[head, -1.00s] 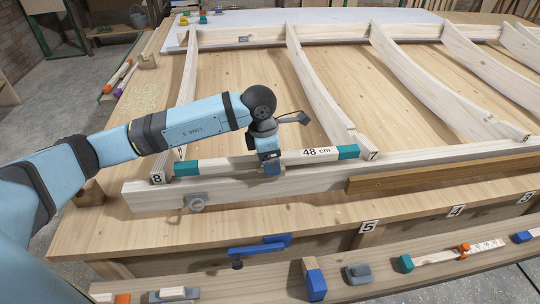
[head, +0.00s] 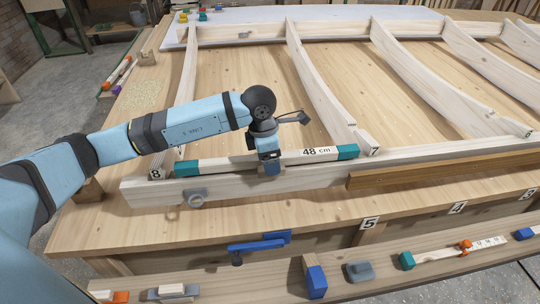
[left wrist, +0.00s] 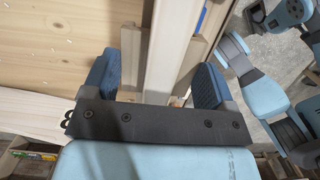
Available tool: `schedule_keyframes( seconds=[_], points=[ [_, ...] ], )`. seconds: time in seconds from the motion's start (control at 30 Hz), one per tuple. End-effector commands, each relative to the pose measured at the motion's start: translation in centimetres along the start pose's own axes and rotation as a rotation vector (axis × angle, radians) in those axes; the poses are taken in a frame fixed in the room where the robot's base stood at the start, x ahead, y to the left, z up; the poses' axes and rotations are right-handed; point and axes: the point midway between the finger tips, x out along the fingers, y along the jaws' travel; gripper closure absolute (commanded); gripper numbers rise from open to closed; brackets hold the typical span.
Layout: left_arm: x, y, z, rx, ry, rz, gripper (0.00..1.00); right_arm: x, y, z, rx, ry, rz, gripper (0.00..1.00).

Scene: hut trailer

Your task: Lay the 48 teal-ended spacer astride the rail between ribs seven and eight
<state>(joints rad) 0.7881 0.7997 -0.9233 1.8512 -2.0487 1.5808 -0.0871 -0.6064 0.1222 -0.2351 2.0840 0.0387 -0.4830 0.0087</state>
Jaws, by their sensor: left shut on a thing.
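The 48 cm spacer (head: 232,161), pale with teal ends, lies level along the front rail (head: 225,183). Its right end is beside rib seven (head: 342,124), near label 7, and its left end is beside rib eight (head: 187,95), near label 8. My left gripper (head: 270,168) is shut on the spacer left of its 48 cm mark. In the left wrist view its two dark blue fingers (left wrist: 156,82) stand on either side of pale wood. The gripper hides part of the spacer; I cannot tell if the spacer touches the rail.
A brown strip (head: 440,167) runs along the rail's right part. A grey clamp knob (head: 196,197) is on the rail's front at left. A blue clamp (head: 258,246) hangs at the bench edge. The front shelf (head: 240,287) holds blocks and another teal-ended spacer (head: 436,256).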

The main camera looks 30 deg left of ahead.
Motion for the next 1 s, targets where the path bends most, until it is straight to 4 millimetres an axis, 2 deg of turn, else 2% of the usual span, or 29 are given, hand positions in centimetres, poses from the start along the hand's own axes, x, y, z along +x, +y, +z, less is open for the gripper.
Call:
schedule_keyframes(
  seconds=[0.77, 0.8, 0.9, 1.0],
  points=[
    [1.2, 0.0, -0.2, 0.000, -0.001, 0.001, 0.64, 0.5, 0.1, 0.6, 0.003, 0.006, 0.002, 0.57],
    [1.2, 0.0, -0.2, 0.000, -0.001, 0.001, 0.19, 0.4, 0.1, 0.5, 0.003, 0.007, 0.002, 0.57],
    [1.2, 0.0, -0.2, 0.000, 0.000, 0.001, 0.00, 0.4, 0.1, 0.5, 0.004, 0.007, 0.003, 0.57],
    [1.2, 0.0, -0.2, 0.000, 0.000, 0.000, 0.00, 0.4, 0.1, 0.5, 0.005, 0.007, 0.003, 0.57]
  ],
)
